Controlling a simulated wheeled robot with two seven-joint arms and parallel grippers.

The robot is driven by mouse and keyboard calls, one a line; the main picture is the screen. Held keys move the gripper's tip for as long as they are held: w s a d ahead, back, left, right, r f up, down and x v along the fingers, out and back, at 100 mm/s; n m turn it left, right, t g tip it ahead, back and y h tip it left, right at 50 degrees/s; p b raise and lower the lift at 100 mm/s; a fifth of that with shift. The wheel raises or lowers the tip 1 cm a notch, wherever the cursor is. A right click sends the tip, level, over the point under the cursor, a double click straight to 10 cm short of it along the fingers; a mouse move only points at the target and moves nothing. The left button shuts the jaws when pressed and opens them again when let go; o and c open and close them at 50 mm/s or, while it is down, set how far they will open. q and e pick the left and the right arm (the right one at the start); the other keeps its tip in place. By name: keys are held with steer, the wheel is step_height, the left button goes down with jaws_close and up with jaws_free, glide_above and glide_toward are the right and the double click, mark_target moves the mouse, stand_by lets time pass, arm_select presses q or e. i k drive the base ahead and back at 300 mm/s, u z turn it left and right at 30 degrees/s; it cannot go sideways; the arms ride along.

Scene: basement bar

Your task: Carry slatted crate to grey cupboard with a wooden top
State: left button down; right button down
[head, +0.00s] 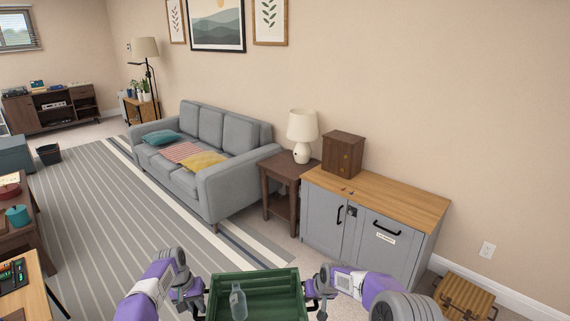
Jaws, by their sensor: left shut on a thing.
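The green slatted crate (285,274) is at the bottom middle of the head view, held between my two grippers. A clear bottle (238,302) stands inside it. My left gripper (203,291) is shut on the crate's left side. My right gripper (309,289) is at its right side and looks shut on it. The crate's near side and underside are out of view. The grey cupboard with a wooden top (411,205) stands against the wall ahead to the right, apart from the crate.
A dark wooden box (343,155) and small knobs stand on the left part of the cupboard top; its right part is bare. A side table (283,181) with a lamp (302,133) stands left of it.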

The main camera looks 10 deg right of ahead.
mark_target(394, 195)
steer(key=z, duration=0.2)
steer(key=i, duration=1.35)
steer(key=z, duration=0.65)
steer(key=i, duration=1.1)
steer(key=z, duration=0.55)
steer(key=i, duration=1.2)
steer(key=z, duration=0.25)
